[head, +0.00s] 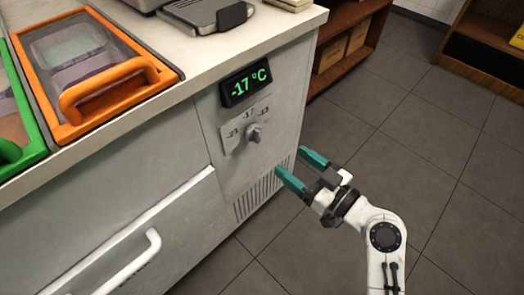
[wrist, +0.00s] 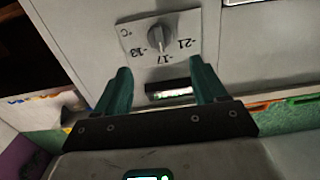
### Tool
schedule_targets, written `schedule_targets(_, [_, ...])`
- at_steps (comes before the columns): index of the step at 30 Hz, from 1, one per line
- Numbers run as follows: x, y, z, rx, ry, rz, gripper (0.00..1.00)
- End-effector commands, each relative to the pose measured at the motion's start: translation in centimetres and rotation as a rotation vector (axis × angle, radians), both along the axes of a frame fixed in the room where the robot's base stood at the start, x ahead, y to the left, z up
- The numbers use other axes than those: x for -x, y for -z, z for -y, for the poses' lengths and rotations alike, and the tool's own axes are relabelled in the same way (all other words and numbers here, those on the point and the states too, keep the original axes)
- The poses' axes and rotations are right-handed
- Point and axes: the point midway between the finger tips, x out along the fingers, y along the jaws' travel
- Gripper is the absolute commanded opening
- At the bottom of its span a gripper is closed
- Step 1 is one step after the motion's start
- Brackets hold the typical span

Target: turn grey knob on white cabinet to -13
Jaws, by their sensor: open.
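The grey knob (head: 254,133) sits on a light dial plate marked -21, -17 and -13 on the white cabinet (head: 205,240). The display (head: 246,84) above it reads -17 °C in green. My gripper (head: 291,161) is open and empty, in front of the cabinet and to the right of and below the knob in the head view. In the wrist view the dial is upside down. There the knob (wrist: 160,38) lies beyond the fingertips of my gripper (wrist: 160,66), about centred between them and apart from them. The knob's mark seems to point towards -17.
Below the dial is a vent grille (head: 262,194). A white drawer handle (head: 120,272) sticks out at lower left. On the counter are an orange-framed lidded bin (head: 125,45) and a grey appliance (head: 205,12). The tiled floor (head: 400,120) to the right is clear.

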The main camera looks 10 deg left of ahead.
Motion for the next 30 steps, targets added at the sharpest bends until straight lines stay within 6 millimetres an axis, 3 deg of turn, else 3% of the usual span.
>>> schedule_targets(8, [-1.4,0.0,-1.7,-0.015,-0.003,0.022,0.71])
schedule_targets(21, [-5.9,0.1,-7.5,-0.014,-0.002,0.020,0.71])
schedule_targets(30, [-6.9,0.1,-8.8,-0.013,0.001,0.019,0.71])
